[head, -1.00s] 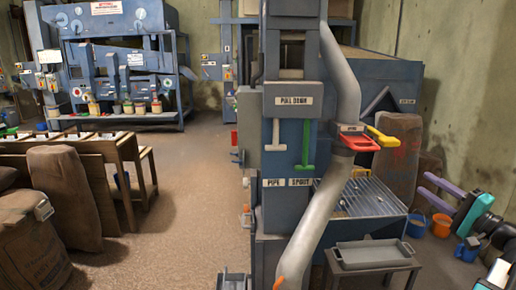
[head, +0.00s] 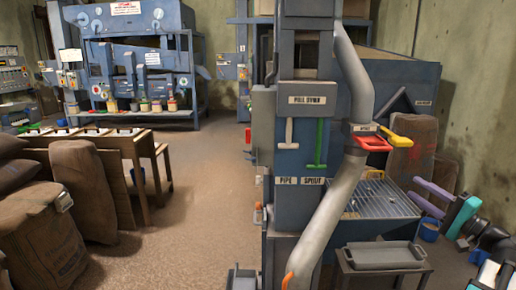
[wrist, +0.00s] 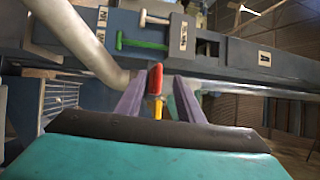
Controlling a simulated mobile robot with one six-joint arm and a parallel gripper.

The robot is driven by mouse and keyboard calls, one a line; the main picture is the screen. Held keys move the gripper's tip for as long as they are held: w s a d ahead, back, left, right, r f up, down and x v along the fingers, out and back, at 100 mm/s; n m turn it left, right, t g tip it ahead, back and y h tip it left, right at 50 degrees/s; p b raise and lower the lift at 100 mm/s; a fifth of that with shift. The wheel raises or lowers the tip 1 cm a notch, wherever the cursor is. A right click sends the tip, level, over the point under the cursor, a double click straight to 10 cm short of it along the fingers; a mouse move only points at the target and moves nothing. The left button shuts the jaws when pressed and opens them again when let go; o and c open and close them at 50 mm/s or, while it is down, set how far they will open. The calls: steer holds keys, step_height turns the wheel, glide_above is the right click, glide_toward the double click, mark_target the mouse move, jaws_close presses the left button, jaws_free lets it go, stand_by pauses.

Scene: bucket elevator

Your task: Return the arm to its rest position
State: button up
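My gripper (head: 413,188) is at the right, teal with two purple fingers set apart. Nothing is between the fingers in the head view. In the wrist view my gripper (wrist: 158,76) points toward the machine, with a red handle (wrist: 155,78) and a yellow handle (wrist: 156,108) seen between the fingers; I cannot tell the distance there. In the head view the red handle (head: 372,144) and yellow handle (head: 394,136) sit on the pipe, left of and above the gripper, apart from it.
A grated hopper (head: 380,200) and a small table with a grey tray (head: 385,255) stand left of the gripper. The pale spout pipe (head: 330,205) runs down in front of the elevator. A blue bucket (head: 429,230) is below the gripper. Open floor (head: 200,200) lies left.

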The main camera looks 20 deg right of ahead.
steer(key=w+a+f+n+g+y, duration=0.1)
steer(key=w+a+f+g+y, duration=0.15)
steer(key=w+a+f, duration=0.7)
steer(key=w+a+f+n+g+y, duration=0.15)
steer(key=w+a+f+y, duration=0.35)
steer(key=a+f, duration=0.75)
steer(key=s+a+f+n+g, duration=0.1)
steer(key=a+f+g, duration=0.3)
steer(key=a+f, duration=0.7)
steer(key=a+f+n+g, duration=0.1)
steer(key=a+f+g, duration=0.4)
steer(key=a+f, duration=0.7)
steer(key=s+a+f+n+g+h, duration=0.1)
steer(key=s+a+f+n+g, duration=0.25)
steer(key=s+a+f, duration=0.55)
steer(key=s+a+f+n+g+h, duration=0.2)
steer(key=s+a+f+g, duration=0.35)
steer(key=s+f, duration=0.45)
steer(key=s+d+f+n+g+h, duration=0.1)
steer(key=s+f+h, duration=0.15)
steer(key=s, duration=0.35)
steer(key=s+d+f+n+g+h, duration=0.2)
steer(key=s+f, duration=0.2)
steer(key=s, duration=0.3)
steer(key=s+d+f+n+h, duration=0.1)
steer(key=d+n+h, duration=0.1)
steer(key=d, duration=0.5)
steer(key=shift+s+d+h, duration=0.3)
steer(key=shift+d+h, duration=0.05)
steer(key=shift+h, duration=0.55)
